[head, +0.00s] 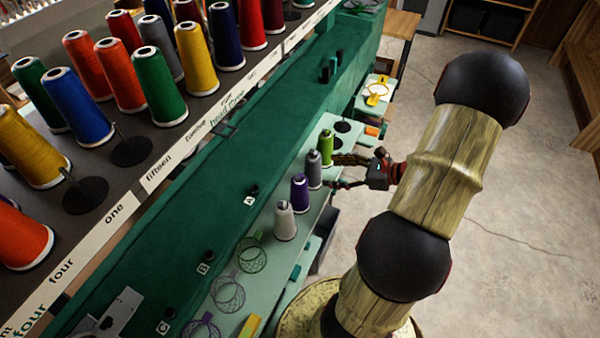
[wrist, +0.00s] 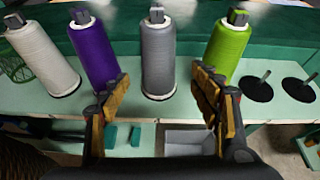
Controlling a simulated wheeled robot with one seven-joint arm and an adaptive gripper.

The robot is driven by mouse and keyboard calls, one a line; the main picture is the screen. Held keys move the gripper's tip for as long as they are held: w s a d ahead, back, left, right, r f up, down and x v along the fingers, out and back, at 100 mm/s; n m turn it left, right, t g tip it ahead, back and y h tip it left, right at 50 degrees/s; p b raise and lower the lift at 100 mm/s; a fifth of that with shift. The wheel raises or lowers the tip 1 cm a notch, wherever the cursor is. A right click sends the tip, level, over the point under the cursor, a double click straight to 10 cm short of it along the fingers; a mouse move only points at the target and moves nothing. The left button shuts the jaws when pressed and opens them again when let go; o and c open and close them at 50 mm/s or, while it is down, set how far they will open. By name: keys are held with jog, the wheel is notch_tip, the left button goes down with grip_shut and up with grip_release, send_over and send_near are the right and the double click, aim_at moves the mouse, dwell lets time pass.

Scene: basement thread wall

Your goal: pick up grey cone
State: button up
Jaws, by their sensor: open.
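The grey cone (head: 314,170) stands upright on the pale green shelf, between the purple cone (head: 299,193) and the green cone (head: 326,147). In the wrist view the grey cone (wrist: 158,58) is near the centre, beyond and between my open fingers. My gripper (head: 340,172) is open and empty, in front of the row of cones. In the wrist view its left finger (wrist: 112,100) overlaps the lower purple cone (wrist: 92,50), and its right finger (wrist: 208,95) overlaps the lower green cone (wrist: 228,45).
A white cone (head: 285,221) stands at the near end of the row. Empty dark spindle discs (wrist: 256,88) lie right of the green cone. A rack of colored cones (head: 160,90) is at left. The concrete floor (head: 500,225) on the right is open.

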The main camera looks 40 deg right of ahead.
aim_at(313, 170)
jog(key=shift+w+r, duration=0.1)
jog(key=shift+w, duration=0.05)
jog(key=b+x, duration=0.1)
jog(key=x, duration=0.6)
jog(key=shift+w+a+b, duration=0.15)
jog(key=shift+a+b, duration=0.15)
jog(key=shift+b, duration=0.05)
jog(key=shift+c, duration=1.2)
jog(key=c, duration=1.1)
